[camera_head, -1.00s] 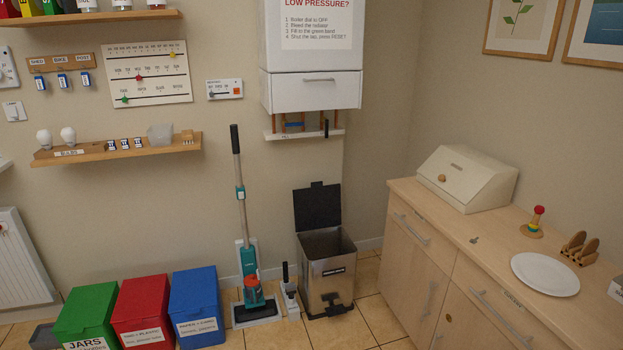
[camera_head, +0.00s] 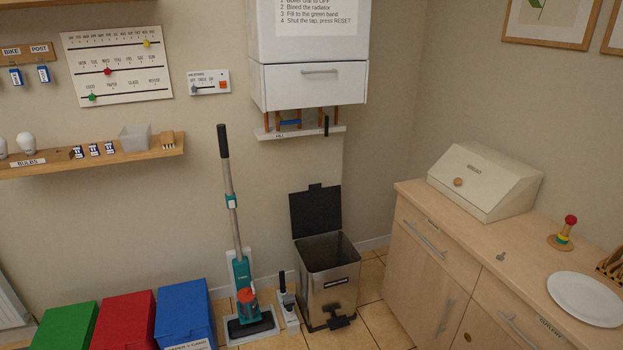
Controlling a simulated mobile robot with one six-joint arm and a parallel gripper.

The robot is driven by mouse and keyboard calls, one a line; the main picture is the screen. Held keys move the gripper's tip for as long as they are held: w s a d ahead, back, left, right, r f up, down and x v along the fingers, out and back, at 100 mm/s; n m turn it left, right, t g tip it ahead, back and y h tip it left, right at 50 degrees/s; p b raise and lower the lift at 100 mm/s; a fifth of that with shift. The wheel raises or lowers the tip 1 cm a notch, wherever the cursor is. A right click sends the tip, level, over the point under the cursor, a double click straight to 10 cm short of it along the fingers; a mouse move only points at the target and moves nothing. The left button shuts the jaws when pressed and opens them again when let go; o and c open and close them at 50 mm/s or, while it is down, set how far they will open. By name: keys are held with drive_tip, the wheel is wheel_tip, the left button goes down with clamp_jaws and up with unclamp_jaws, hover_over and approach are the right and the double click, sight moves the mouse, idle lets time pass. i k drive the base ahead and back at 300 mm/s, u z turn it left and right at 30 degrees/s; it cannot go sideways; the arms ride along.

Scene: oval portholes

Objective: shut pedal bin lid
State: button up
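The pedal bin (camera_head: 327,293) is a square steel bin on the tiled floor, between the wall and the wooden cabinet. Its dark lid (camera_head: 316,212) stands open, raised upright at the back against the wall side. The bin's inside is dark and its rim is uncovered. A black foot pedal (camera_head: 340,321) shows at its front bottom. My gripper is not in view.
A floor cleaner (camera_head: 240,270) and a small brush in a holder (camera_head: 287,302) stand left of the bin. Blue (camera_head: 184,312), red (camera_head: 124,320) and green boxes are further left. The wooden cabinet (camera_head: 418,262) stands to the right. A boiler (camera_head: 308,70) hangs above.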

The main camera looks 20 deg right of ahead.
sight(317, 210)
drive_tip(key=z, duration=0.25)
drive_tip(key=i, duration=1.2)
drive_tip(key=z, duration=0.45)
